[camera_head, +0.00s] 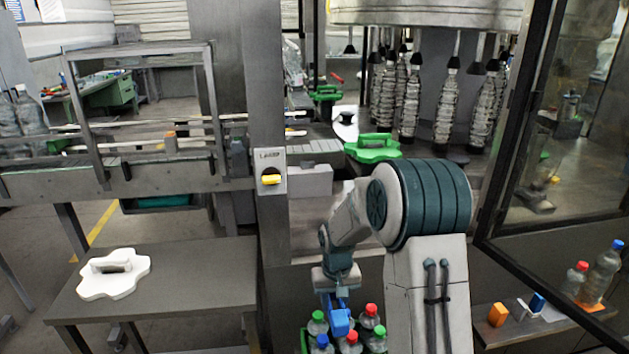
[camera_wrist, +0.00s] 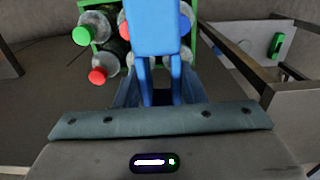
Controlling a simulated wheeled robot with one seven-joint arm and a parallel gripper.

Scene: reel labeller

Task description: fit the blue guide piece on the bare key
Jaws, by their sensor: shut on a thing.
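My gripper (camera_head: 336,296) hangs low in front of the machine, pointing down above the bottle crate. It is shut on a bright blue piece, taken as the blue guide piece (camera_head: 341,322). In the wrist view the blue guide piece (camera_wrist: 154,32) stands out beyond the jaws of my gripper (camera_wrist: 160,92). It has two legs with a gap between them, and its far end leaves the top of the picture. I cannot tell for sure which part is the bare key.
A green crate (camera_wrist: 190,10) with several capped bottles is just below my gripper. A green handled piece (camera_head: 373,149) sits on the machine deck. A white handled piece (camera_head: 114,285) lies on the left table (camera_head: 200,280). An open glass door (camera_head: 560,190) stands at right.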

